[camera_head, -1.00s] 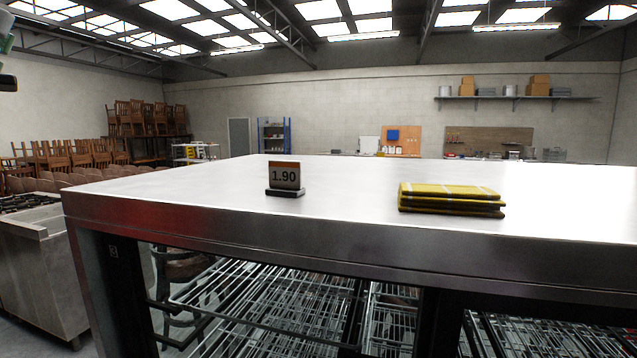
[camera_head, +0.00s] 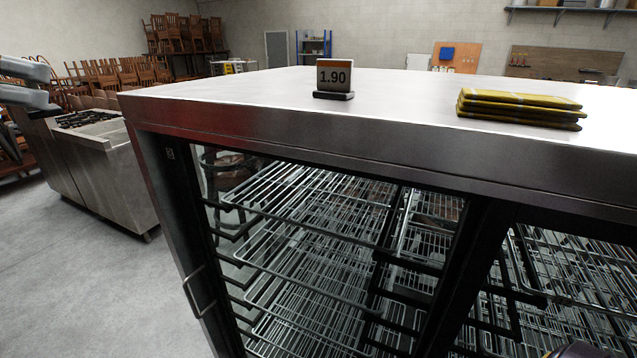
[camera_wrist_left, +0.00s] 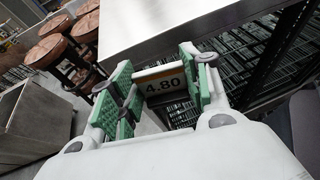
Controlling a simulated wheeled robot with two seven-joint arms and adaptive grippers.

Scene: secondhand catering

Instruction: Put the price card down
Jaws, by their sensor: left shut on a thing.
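A price card reading 4.80 (camera_wrist_left: 166,86) is between the green-padded fingers of my left gripper (camera_wrist_left: 160,82) in the left wrist view. The gripper is shut on it and holds it off the floor, near the steel cabinet's edge. In the head view, only grey parts of my left gripper (camera_head: 28,86) show at the left edge; the card it holds is not visible there. Another price card, reading 1.90 (camera_head: 334,77), stands upright on a dark base on the steel cabinet top (camera_head: 230,91). My right gripper is not clearly in view.
A folded yellow cloth stack (camera_head: 520,107) lies on the cabinet top, right of the standing card. The top between them is bare. Wire racks (camera_head: 310,240) show below. A steel stove unit (camera_head: 105,175) stands to the left, with open floor in front.

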